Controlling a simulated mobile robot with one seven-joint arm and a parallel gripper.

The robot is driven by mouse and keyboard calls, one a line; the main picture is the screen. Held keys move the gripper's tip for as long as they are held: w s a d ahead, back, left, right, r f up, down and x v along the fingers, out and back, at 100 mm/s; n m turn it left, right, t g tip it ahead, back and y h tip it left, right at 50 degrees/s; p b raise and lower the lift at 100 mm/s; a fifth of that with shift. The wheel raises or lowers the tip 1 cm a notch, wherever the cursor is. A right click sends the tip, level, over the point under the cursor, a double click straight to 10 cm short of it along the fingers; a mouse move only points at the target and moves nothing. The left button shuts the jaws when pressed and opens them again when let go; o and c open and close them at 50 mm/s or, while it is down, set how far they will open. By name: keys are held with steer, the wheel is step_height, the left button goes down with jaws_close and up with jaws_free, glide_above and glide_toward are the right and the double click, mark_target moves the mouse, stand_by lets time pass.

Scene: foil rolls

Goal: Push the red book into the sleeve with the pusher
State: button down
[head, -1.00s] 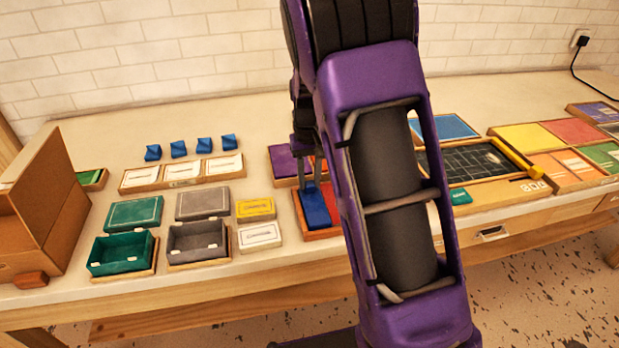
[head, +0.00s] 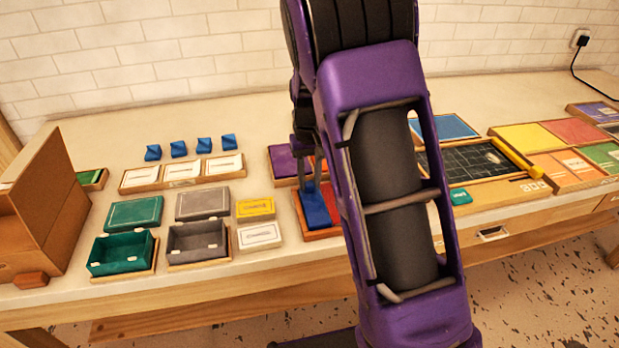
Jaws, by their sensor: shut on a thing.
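My gripper (head: 307,184) points down at the middle of the table, partly hidden behind my purple arm. Its fingers are shut on a blue block (head: 315,209), which is low over or resting in a red-lined wooden tray (head: 318,236); I cannot tell whether it touches. I cannot tell whether this block is the pusher. A flat red panel (head: 572,131) lies at the far right; I cannot tell whether it is the red book. No sleeve can be made out for sure; my arm hides part of the table's middle.
A tall brown cardboard box (head: 45,205) stands at the left. Green (head: 122,254) and grey (head: 197,241) open boxes are at the front left, with several blue pieces (head: 179,149) behind. A dark gridded board (head: 460,160) lies right of my arm.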

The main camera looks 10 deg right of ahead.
steer(key=d, duration=1.1)
steer(key=shift+d+r, duration=0.1)
steer(key=shift+d, duration=0.05)
steer(key=c, duration=0.6)
jaws_free()
steer(key=shift+d, duration=0.1)
steer(key=shift+r, duration=0.1)
step_height(320, 180, up, 17)
steer(key=p, duration=0.1)
